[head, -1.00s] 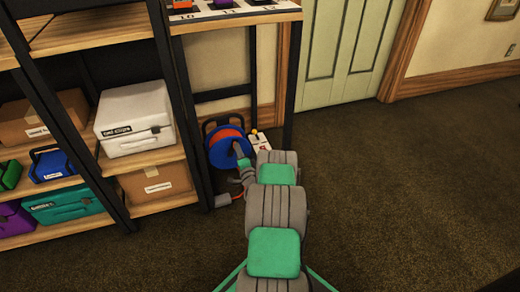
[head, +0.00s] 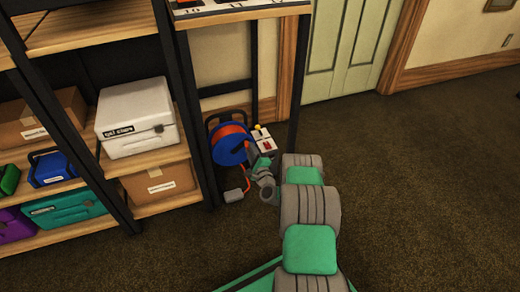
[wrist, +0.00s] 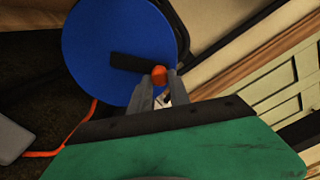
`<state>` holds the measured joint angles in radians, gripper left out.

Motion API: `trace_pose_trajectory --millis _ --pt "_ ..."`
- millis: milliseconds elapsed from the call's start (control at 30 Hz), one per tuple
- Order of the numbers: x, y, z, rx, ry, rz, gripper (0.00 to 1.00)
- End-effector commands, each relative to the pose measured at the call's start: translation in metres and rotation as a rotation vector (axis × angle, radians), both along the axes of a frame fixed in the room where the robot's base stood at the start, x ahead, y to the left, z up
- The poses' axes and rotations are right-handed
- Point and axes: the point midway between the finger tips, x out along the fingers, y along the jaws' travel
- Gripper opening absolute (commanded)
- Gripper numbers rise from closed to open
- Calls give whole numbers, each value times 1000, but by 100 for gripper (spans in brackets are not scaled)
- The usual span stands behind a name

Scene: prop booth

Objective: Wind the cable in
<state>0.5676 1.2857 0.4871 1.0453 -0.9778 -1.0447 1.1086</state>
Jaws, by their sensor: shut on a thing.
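The cable reel has a blue disc (head: 229,150) with orange cable on it, in a black frame, and stands on the floor under a table. Close up in the wrist view the blue disc (wrist: 95,50) carries a black crank bar (wrist: 127,62) with an orange knob (wrist: 160,74) at its end. My gripper (wrist: 161,90) is shut on this knob, one finger on each side. In the head view my arm hides the knob. An orange cable runs from the reel to a grey block (head: 235,195) on the floor; the cable (wrist: 75,135) also shows in the wrist view.
A white box (head: 265,144) with a yellow-topped lever and a red part stands right of the reel. A shelf with cases and boxes, including a white case (head: 137,118), is on the left. A table leg (head: 298,90) is close to my arm. The carpet at right is clear.

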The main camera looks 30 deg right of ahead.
Motion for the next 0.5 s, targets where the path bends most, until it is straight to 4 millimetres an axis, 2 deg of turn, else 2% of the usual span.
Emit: trace_pose_trajectory --millis 33,400,433,500 --pt "-1 4 -5 7 8 5 0" --pt "0 5 -5 7 7 8 0" --pt "0 5 -4 7 7 8 25" --pt "0 5 -4 7 6 8 31"
